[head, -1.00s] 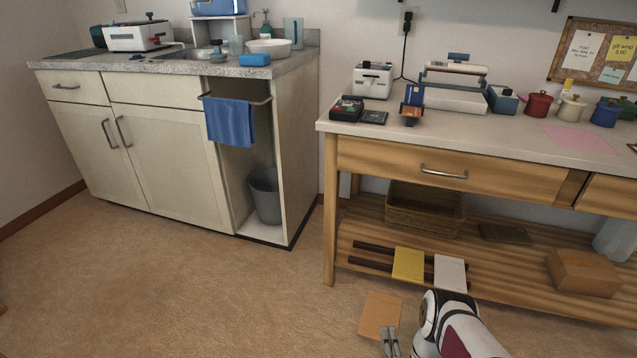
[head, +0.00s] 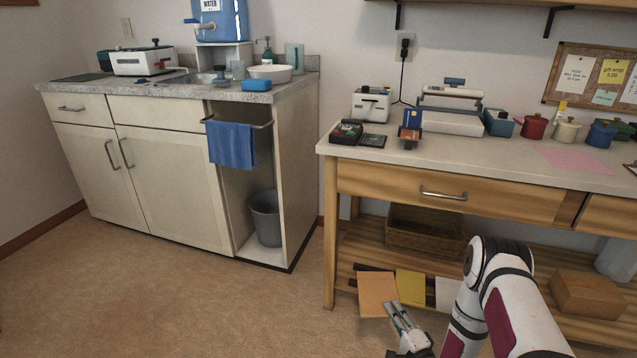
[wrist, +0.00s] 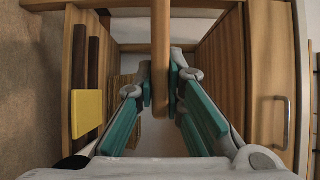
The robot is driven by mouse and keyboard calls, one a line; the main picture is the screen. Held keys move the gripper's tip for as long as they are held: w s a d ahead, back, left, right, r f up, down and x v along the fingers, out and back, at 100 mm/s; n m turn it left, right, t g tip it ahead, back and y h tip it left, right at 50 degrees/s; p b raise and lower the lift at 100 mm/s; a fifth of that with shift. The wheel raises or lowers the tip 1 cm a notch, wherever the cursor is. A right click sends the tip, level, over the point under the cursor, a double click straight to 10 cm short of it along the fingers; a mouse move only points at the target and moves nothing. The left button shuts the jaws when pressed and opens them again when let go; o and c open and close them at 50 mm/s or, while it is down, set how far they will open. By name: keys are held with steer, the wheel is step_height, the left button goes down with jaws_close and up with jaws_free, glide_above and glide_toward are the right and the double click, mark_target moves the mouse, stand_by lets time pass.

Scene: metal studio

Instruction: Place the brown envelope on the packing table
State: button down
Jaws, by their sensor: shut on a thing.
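The brown envelope (head: 377,294) hangs upright in front of the packing table's lower shelf in the head view. My gripper (head: 394,308) is shut on its lower right part. In the wrist view the envelope (wrist: 161,50) shows as a narrow brown strip, nearly edge-on, between the teal fingers of my gripper (wrist: 160,92). The packing table (head: 470,153) has a pale top and wooden drawers and stands to the right. The envelope is well below its top, and apart from it.
A pink sheet (head: 575,160) lies at right. The front middle of the top is clear. A drawer handle (head: 443,193) sticks out.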

steer(key=r+y, duration=0.1)
steer(key=r, duration=0.2)
steer(key=r+n+y, duration=0.1)
steer(key=r, duration=0.2)
steer(key=r+n+g+y, duration=0.1)
steer(key=r, duration=0.2)
steer(key=shift+d+r, duration=0.2)
steer(key=shift+r, duration=0.05)
steer(key=s+a+r+n+g+y, duration=0.1)
steer(key=s+r+n+g+y, duration=0.2)
steer(key=s+r, duration=0.6)
steer(key=s+a+r+n+g+y, duration=0.25)
steer(key=s+r, duration=0.35)
steer(key=r, duration=0.6)
steer(key=w+r+m+t+h+p, duration=0.3)
steer(key=w+r+p, duration=0.1)
steer(key=r+p, duration=0.35)
steer(key=w+r+m+t+h+p, duration=0.25)
steer(key=w+r+p, duration=0.25)
steer(key=r+p, duration=0.3)
steer(key=s+d+r+m+t+h+p, duration=0.1)
steer(key=s+r+m+h+p, duration=0.3)
steer(key=p, duration=1.1)
steer(key=shift+r+m+t+h, duration=0.4)
steer(key=shift+r+m+h, duration=0.3)
steer(key=shift+r+h, duration=1.3)
steer(key=shift+w+f, duration=0.1)
steer(key=shift+f, duration=0.1)
